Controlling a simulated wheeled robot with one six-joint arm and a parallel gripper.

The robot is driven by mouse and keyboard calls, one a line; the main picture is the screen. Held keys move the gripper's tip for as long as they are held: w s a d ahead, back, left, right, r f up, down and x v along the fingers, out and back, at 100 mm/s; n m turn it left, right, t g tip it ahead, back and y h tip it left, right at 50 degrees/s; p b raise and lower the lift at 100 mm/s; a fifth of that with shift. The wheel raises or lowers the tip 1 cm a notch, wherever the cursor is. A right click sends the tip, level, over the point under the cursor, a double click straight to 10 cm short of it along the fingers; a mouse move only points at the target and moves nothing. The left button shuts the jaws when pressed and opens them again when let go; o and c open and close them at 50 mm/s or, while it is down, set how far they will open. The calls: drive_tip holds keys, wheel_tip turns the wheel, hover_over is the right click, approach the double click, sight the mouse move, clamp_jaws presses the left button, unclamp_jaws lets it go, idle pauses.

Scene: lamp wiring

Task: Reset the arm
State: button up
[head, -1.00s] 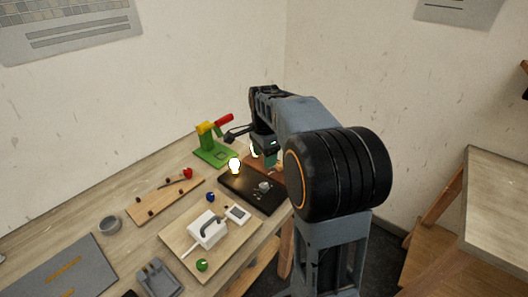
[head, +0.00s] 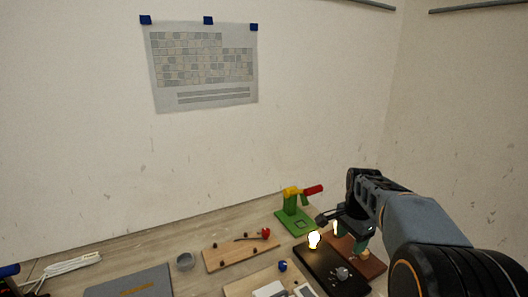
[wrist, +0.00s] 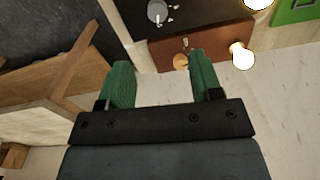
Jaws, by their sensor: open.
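My gripper (wrist: 158,82) is open in the wrist view, with its two green fingers apart and nothing between them. In the head view my arm reaches in from the lower right, and its gripper end is partly hidden near the brown board. A lit bulb (head: 314,239) stands on the black board (head: 325,272). A second lit bulb (wrist: 242,55) shows at the brown board (wrist: 205,44) in the wrist view.
A green stand with a red handle (head: 297,208) stands behind the boards. A poster (head: 203,65) hangs on the wall.

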drive_tip(key=s+a+f+n+t, duration=0.1)
drive_tip(key=s+a+n, duration=0.4)
drive_tip(key=s+n, duration=0.2)
drive_tip(key=s+a+f+n+t, duration=0.1)
drive_tip(key=s+a+n+t, duration=0.1)
drive_tip(key=s+a+n, duration=0.2)
drive_tip(key=s+n, duration=0.3)
drive_tip(key=s, duration=0.2)
drive_tip(key=shift+s+a+f+t, duration=0.15)
drive_tip(key=shift+a+f+t, duration=0.15)
drive_tip(key=shift+a, duration=0.1)
